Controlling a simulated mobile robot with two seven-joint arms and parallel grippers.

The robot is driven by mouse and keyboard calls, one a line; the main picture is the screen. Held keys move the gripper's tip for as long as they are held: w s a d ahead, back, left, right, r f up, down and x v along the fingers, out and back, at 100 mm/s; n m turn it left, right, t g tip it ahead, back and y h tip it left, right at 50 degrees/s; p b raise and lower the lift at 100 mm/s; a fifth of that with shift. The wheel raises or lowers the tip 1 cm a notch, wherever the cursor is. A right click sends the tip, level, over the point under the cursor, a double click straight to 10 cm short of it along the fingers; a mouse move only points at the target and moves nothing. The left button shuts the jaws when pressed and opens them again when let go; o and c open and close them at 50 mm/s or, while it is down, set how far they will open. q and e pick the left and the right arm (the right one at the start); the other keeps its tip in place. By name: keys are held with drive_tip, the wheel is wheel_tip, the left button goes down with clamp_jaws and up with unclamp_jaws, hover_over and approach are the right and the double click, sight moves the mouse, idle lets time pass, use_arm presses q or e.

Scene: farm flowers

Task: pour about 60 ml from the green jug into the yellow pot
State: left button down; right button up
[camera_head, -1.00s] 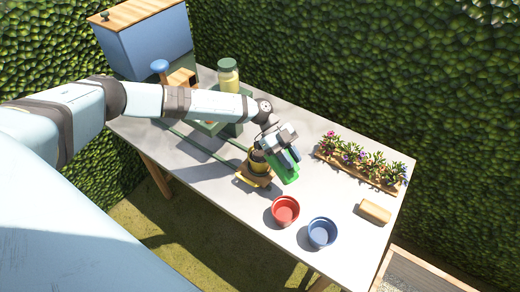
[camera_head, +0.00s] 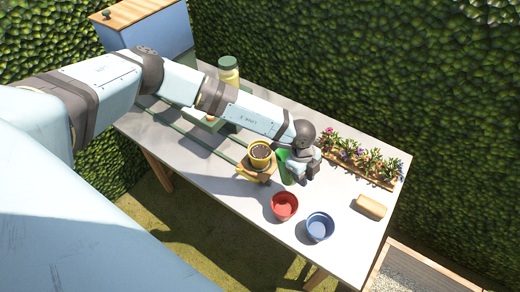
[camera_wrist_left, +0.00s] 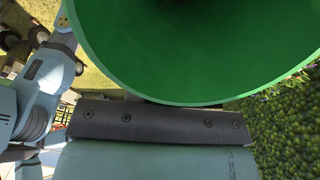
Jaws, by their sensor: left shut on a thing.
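The green jug (camera_head: 286,167) is near the middle of the table, mostly hidden behind my left gripper (camera_head: 298,172). My left gripper is shut on it. In the left wrist view the jug (camera_wrist_left: 190,60) fills the top, its round rim and dark inside facing the camera. The jug looks about upright, but whether its base touches the table cannot be seen. The yellow pot (camera_head: 251,156) stands just left of the jug, on a small wooden stand (camera_head: 259,178), with dark soil inside. No stream of water shows. My right gripper is not in view.
A red pot (camera_head: 285,207) and a blue pot (camera_head: 320,227) stand at the front. A row of flowers (camera_head: 352,157) lines the back right, with a tan block (camera_head: 371,206) nearby. A lidded jar (camera_head: 228,72) and a blue box (camera_head: 150,45) are at the back left.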

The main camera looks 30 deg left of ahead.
use_arm(q)
drive_tip(key=shift+s+d+f+t+y, duration=0.15)
drive_tip(key=shift+d+f+t+y, duration=0.1)
drive_tip(key=shift+d+y, duration=0.4)
drive_tip(key=shift+s+d+f+t+y, duration=0.2)
drive_tip(key=shift+d+t+y, duration=0.1)
drive_tip(key=shift+y, duration=0.55)
drive_tip(key=shift+w, duration=0.1)
idle(0.5)
drive_tip(key=shift+d, duration=0.1)
idle(0.5)
